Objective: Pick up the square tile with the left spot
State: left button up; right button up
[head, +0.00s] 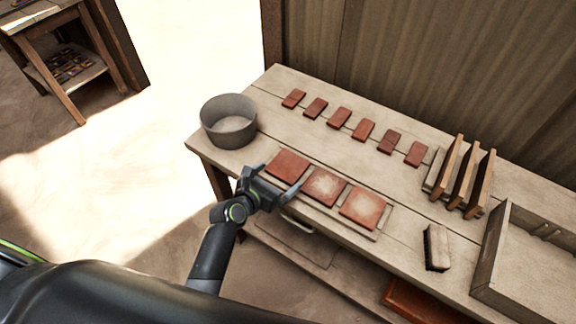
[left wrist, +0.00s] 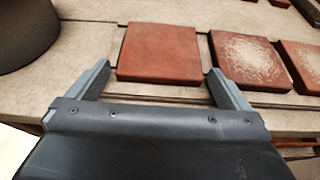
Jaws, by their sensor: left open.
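Three square red tiles lie in a row on a shallow tray (head: 381,236) near the table's front edge. The left tile (head: 288,165) is plain red; the middle tile (head: 324,187) and right tile (head: 362,207) have pale dusty patches. My left gripper (head: 273,176) is open and empty at the front-left end of the row. In the left wrist view the left tile (left wrist: 158,52) lies just beyond and between the fingertips (left wrist: 158,78), with no grip on it. I cannot make out a separate spot on it. My right gripper is not in view.
A grey round bowl (head: 229,121) stands at the table's left end. Several small red tiles (head: 339,117) lie in a row behind. A wooden rack (head: 462,175), a brush (head: 437,247) and an open wooden box (head: 525,255) are at right.

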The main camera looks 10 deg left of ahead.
pick_arm(q)
jog(key=c, duration=0.9)
jog(key=shift+c, duration=0.2)
jog(key=shift+r, duration=0.1)
